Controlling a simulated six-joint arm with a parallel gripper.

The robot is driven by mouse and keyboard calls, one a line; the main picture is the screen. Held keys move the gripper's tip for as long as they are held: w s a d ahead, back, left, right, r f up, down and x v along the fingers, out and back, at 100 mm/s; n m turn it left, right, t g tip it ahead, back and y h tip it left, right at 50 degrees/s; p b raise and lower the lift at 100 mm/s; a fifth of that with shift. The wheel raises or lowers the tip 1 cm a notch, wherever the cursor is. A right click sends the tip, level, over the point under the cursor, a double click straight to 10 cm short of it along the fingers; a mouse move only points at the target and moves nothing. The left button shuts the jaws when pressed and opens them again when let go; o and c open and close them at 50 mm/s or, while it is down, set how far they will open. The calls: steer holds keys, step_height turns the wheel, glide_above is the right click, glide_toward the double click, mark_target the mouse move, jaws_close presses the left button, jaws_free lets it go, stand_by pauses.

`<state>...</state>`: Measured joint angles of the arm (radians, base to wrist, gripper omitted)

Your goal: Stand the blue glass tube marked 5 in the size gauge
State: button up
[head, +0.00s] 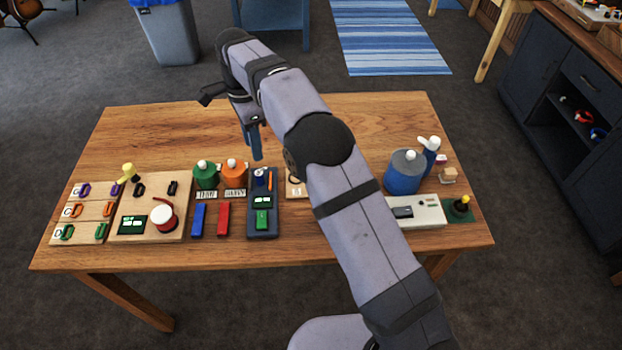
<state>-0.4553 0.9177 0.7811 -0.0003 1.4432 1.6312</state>
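My gripper (250,122) points down over the middle of the table, behind the row of goods. A slim blue tube (257,146) hangs upright from its end, clear of the tabletop, and the gripper looks shut on it. The fingers are too small to make out clearly, and no 5 can be read on the tube. A light wooden block with dark marks (294,187) shows just left of my arm; it may be the size gauge, but my arm hides its right part.
A dark tray (263,229) holds small blue, orange and green items. Left are red and blue bars, green and orange bottles (234,172), and wooden boards (125,228). Right are a blue-grey jar (405,175) and a pale device (430,213). The table's (170,125) back half is clear.

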steer(key=s+d+n, duration=0.3)
steer(key=s+d, duration=0.1)
steer(key=d, duration=0.3)
steer(key=s+d+n, duration=0.3)
steer(key=s+d, duration=0.1)
steer(key=d, duration=0.3)
steer(key=s+d+f+n, duration=0.2)
steer(key=s+d, duration=0.3)
steer(key=s, duration=0.5)
steer(key=s+d+f+n, duration=0.3)
steer(key=s+d+n, duration=0.2)
steer(key=s, duration=0.5)
steer(key=shift+s+d+f, duration=0.25)
steer(key=shift+d, duration=0.1)
